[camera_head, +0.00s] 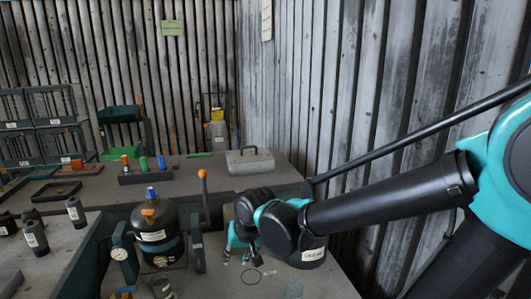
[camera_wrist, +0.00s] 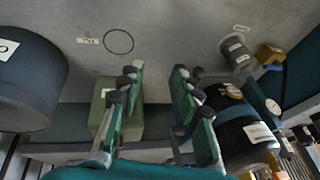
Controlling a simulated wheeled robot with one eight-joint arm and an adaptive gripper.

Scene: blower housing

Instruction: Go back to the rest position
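My gripper (camera_head: 243,236) hangs over the grey bench at the end of my arm, partly hidden by my wrist in the head view. In the wrist view my gripper (camera_wrist: 157,85) has its two green fingers spread apart, with bare grey bench and a dark edge between them and nothing held. The black blower housing (camera_head: 157,243), with a white label and a blue-topped orange cap, stands left of my gripper in the head view. A black labelled body, seemingly this housing (camera_wrist: 235,118), shows right of the fingers in the wrist view.
A pale green box (camera_wrist: 130,122) is close behind the left finger. A thin black ring (camera_wrist: 119,41) lies flat on the bench. A round gauge (camera_head: 119,254) stands beside the housing. A grey case (camera_head: 250,162) sits on the rear bench. A corrugated wall (camera_head: 330,80) rises behind.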

